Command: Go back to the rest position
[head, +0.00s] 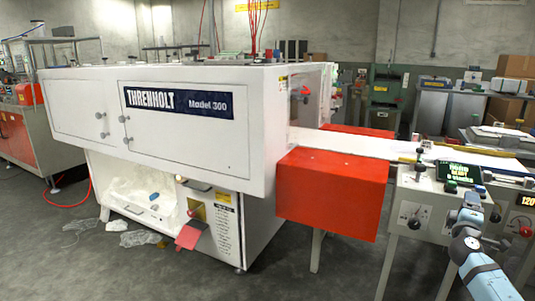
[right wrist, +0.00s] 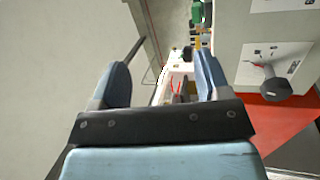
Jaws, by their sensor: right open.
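My right gripper (head: 472,199) is at the lower right in the head view, in front of the grey control stand (head: 408,215) with its knobs. In the right wrist view its two fingers (right wrist: 160,85) stand wide apart with nothing between them. My left gripper is not in the head view.
A large white Threnholt machine (head: 75,98) fills the left and middle. A red box-shaped guard (head: 330,195) joins it to a white conveyor (head: 365,144). A small green-text display (head: 458,173) sits on the stand. Clear plastic scraps (head: 138,238) lie on the floor. The front floor is open.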

